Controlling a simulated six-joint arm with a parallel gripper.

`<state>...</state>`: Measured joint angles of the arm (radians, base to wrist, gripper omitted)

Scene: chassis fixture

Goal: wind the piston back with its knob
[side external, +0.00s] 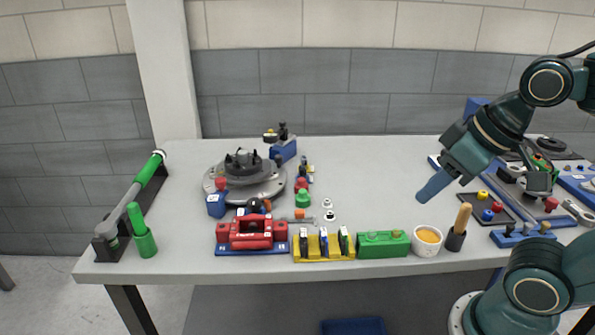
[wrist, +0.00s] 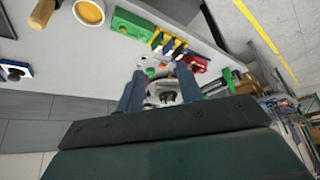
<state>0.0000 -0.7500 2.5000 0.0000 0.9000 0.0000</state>
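A red caliper-like block (side external: 250,232) stands on a blue base at the front left of the table, with a dark round knob (side external: 254,206) just behind its top. I cannot tell for sure which part is the piston. The red block also shows in the wrist view (wrist: 198,65), small and partly cut off by a finger. A grey round disc with a dark hub (side external: 244,178) sits behind it. My gripper (side external: 432,190) hangs in the air over the right part of the table, away from these things. In the wrist view its two blue fingers (wrist: 161,88) are apart with nothing between them.
Along the front edge stand a yellow rack (side external: 323,247), a green block (side external: 383,244), a white bowl (side external: 428,240) and a wooden-handled tool in a dark cup (side external: 456,240). A green-handled bar (side external: 150,170) lies at left.

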